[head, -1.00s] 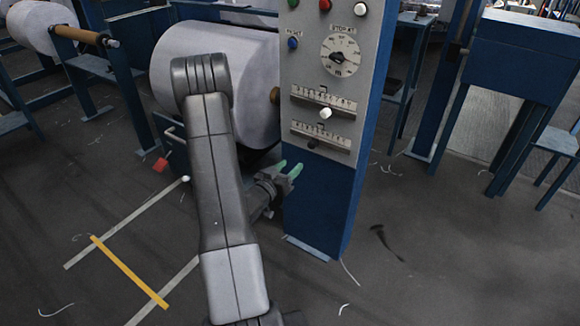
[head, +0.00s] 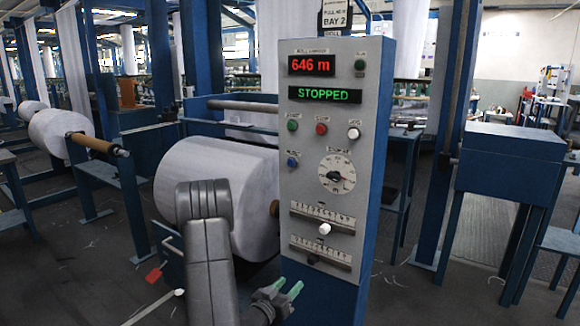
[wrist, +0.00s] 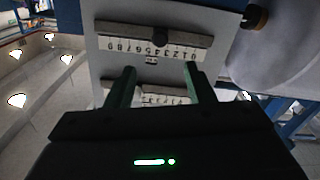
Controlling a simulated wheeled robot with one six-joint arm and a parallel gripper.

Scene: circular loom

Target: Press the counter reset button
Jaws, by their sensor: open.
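A grey control panel (head: 310,120) on a blue column shows a red "646 m" display (head: 311,65) and a green "STOPPED" display (head: 325,95). A small green button (head: 360,65) sits right of the red display; its label is too small to read. A blue button (head: 292,162) sits lower left, under a small label. Green (head: 292,125), red (head: 321,129) and white (head: 354,133) buttons form a row. My gripper (head: 288,287) is open and empty, low in front of the column, below all the buttons. In the wrist view its green fingers (wrist: 160,85) point toward the slider scales.
A dial (head: 337,174) and two slider scales, one with a white knob (head: 324,229), lie between the buttons and my gripper. A large white roll (head: 215,180) stands left of the panel. A blue cabinet (head: 513,160) stands to the right.

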